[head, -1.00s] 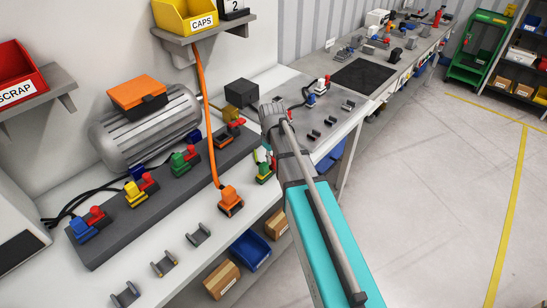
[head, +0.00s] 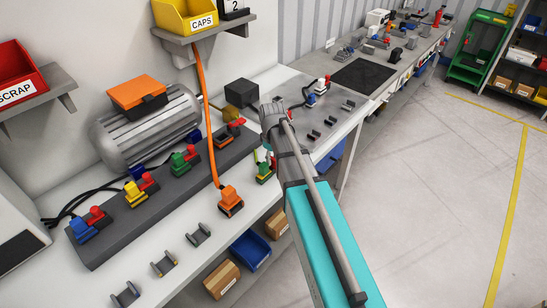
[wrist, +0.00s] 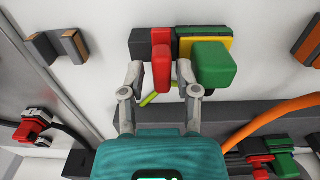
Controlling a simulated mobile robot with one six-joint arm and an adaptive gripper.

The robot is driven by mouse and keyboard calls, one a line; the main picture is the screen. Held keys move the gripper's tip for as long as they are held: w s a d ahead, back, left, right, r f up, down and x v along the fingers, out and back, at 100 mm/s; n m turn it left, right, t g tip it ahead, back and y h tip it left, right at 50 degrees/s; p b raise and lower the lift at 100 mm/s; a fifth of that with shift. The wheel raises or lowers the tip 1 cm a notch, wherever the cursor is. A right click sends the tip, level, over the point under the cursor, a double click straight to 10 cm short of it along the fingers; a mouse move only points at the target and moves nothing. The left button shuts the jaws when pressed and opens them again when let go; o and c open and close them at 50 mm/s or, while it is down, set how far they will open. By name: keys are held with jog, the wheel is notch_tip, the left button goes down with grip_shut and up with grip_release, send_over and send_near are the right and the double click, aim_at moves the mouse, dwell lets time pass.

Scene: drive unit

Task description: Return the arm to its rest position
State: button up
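My arm reaches over the bench in the head view, with its turquoise link in the foreground. My gripper (wrist: 160,74) shows in the wrist view with its two fingers apart. A red lever (wrist: 161,60) appears between the fingertips, with a gap on each side. Beside it is a green and yellow connector (wrist: 210,62) on a dark block. In the head view a green connector (head: 264,173) stands on the bench beside my arm. The arm hides most of my gripper there.
A dark rail (head: 160,195) carries several coloured plugs. An orange cable (head: 206,120) hangs from the shelf to an orange plug (head: 230,201). Several grey clips (head: 198,234) line the bench front. A grey motor (head: 145,128) stands behind. The floor at right is clear.

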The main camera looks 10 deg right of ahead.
jog(key=shift+o, duration=0.2)
jog(key=shift+r, duration=0.2)
notch_tip(320, 180, up, 5)
jog(key=p, duration=0.5)
jog(key=shift+s+r+p, duration=0.1)
jog(key=shift+r+p, duration=0.05)
jog(key=shift+p, duration=0.2)
jog(key=s+m, duration=0.7)
jog(key=s, duration=0.9)
jog(key=shift+d+f+b, duration=0.25)
jog(key=shift+f+b, duration=0.1)
